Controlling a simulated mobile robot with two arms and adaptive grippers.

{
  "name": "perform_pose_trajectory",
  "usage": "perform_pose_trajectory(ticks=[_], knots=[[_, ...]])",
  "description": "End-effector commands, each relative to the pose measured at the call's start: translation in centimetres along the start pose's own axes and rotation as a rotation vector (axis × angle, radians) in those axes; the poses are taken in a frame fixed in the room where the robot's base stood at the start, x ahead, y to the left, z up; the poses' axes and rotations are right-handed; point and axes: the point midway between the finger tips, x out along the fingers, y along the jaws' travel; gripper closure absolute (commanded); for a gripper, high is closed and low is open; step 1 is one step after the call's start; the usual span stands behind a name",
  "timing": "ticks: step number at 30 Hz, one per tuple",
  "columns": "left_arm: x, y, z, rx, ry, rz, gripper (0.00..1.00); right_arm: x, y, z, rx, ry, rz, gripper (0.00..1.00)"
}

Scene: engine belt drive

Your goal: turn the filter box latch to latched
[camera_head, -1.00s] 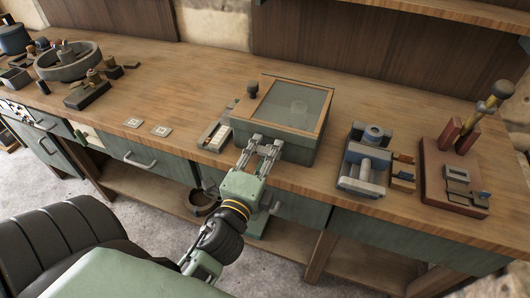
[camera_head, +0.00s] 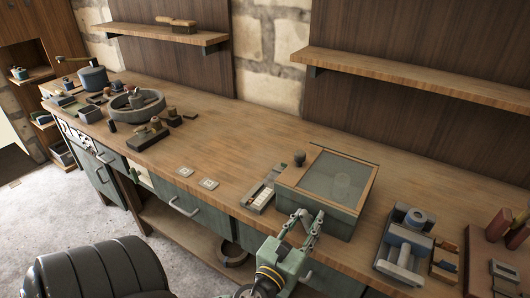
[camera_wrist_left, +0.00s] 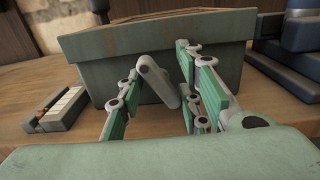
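The filter box (camera_head: 338,222) is a green box with a wood-framed glass lid on the workbench, right of centre in the head view. Its front wall fills the upper part of the left wrist view (camera_wrist_left: 98,75). The latch (camera_wrist_left: 158,82) is a short grey lever on that wall, tilted with its lower end to the right. My left gripper (camera_head: 306,214) is in front of the box. In the wrist view its fingers (camera_wrist_left: 160,75) are apart, with the lever between them; firm contact cannot be told. The latch cannot be made out in the head view. My right gripper is not in view.
A small tray (camera_head: 261,195) stands close left of the box. A grey-blue fixture (camera_head: 404,245) stands to its right. Two pale square plates (camera_head: 208,183) lie left on the bench (camera_head: 240,140). A round grey tray (camera_head: 137,105) is farther left. Shelves (camera_head: 420,75) hang behind.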

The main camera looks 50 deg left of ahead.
Motion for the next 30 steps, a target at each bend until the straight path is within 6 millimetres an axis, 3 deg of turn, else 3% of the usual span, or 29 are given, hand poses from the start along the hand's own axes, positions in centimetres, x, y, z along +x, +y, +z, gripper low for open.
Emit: perform_pose_trajectory(ticks=[11,14,21,30], knots=[[-8.0,0.0,-0.5,-0.013,0.006,0.0,0.68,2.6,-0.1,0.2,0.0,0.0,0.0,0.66],[-7.5,1.7,-1.0,-0.208,0.048,0.085,0.68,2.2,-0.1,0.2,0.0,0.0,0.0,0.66],[-7.7,4.7,-4.3,-0.679,0.151,0.298,0.68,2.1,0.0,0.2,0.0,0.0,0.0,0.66],[-9.5,6.0,-9.6,-1.226,0.255,0.597,0.68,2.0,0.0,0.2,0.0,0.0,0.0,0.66]])
